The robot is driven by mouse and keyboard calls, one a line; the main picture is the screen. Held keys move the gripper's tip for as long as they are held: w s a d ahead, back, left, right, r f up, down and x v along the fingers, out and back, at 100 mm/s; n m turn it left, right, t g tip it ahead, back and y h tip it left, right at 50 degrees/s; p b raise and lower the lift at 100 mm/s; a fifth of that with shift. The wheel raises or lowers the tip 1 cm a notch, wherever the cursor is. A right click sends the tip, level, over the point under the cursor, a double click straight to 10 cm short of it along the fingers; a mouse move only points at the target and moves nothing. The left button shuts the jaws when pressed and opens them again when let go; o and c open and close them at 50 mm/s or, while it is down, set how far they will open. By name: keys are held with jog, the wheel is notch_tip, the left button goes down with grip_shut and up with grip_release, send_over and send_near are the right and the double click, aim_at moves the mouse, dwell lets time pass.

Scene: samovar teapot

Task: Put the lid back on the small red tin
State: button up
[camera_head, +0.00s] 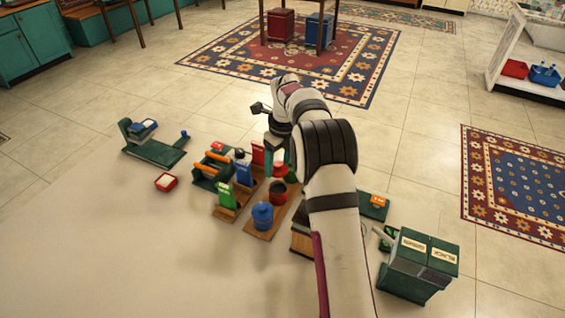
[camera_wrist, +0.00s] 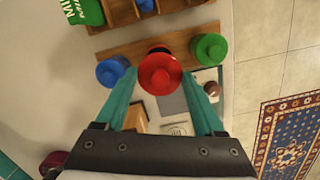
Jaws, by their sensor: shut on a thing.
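My gripper (camera_wrist: 160,80) has teal fingers and is shut on a red lid (camera_wrist: 160,73) with a round knob. In the wrist view, the lid overlaps the red tin (camera_wrist: 159,49), hiding much of it. In the head view, the small red tin (camera_head: 278,193) stands on a wooden board (camera_head: 288,214) with a dark, open-looking top. The lid (camera_head: 280,169) appears above it, apart from the tin, near my gripper (camera_head: 280,161). Whether it is exactly centred over the tin is unclear.
A blue tin (camera_head: 263,212) and a green tin (camera_wrist: 209,49) stand on either side of the red tin. Upright packets (camera_head: 243,171) crowd the left, and a green Black/Green box (camera_head: 415,265) stands at right. The pale surface at front left is clear.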

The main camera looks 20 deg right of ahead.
jog(key=shift+f, duration=3.05)
jog(key=shift+f, duration=0.15)
jog(key=o, duration=1.3)
jog(key=shift+r, duration=3.55)
